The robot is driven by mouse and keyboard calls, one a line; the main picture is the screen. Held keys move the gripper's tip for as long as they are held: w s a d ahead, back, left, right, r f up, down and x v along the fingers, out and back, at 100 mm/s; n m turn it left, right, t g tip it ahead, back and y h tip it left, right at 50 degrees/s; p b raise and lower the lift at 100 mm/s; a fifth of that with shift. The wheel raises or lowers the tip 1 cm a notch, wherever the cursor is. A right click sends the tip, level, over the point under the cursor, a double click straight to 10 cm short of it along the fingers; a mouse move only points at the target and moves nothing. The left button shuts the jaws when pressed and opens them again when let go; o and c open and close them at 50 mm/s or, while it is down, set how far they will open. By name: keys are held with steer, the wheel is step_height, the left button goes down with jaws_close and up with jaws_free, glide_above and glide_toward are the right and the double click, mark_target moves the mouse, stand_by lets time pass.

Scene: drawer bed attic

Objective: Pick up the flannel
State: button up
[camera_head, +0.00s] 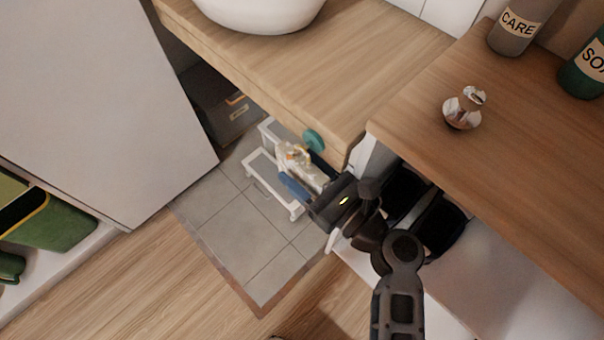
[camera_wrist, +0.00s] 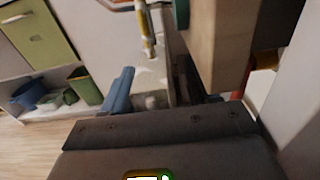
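My gripper (camera_head: 298,166) reaches down beside the counter's end. Its two blue fingers are apart, and the gap also shows in the wrist view (camera_wrist: 154,72). A pale, crumpled-looking thing with yellow on it (camera_head: 292,154) lies on a low white stool just past and between the fingers. I cannot tell for sure whether it is the flannel. In the wrist view a white and yellow upright shape (camera_wrist: 146,34) shows beyond the fingers. Contact with the fingers cannot be made out.
The wooden counter (camera_head: 340,75) and the wooden shelf top (camera_head: 500,150) stand close to my gripper. The white stool (camera_head: 262,172) is on grey tiles (camera_head: 240,225). A dark box (camera_head: 222,105) sits under the counter. A white panel (camera_head: 100,110) and green bins (camera_head: 55,222) are left. Open floor lies in front.

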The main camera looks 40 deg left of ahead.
steer(key=c, duration=1)
steer(key=shift+r+p, duration=0.35)
steer(key=shift+r, duration=0.3)
steer(key=shift+s+r, duration=0.15)
steer(key=shift+s, duration=0.1)
steer(key=s, duration=0.5)
steer(key=s+p, duration=0.1)
steer(key=s, duration=0.4)
steer(key=s+a, duration=0.1)
steer(key=s, duration=0.5)
steer(key=shift+a, duration=0.1)
steer(key=o, duration=0.4)
steer(key=shift+s, duration=0.75)
steer(key=shift+c, duration=0.7)
steer(key=shift+a, duration=0.1)
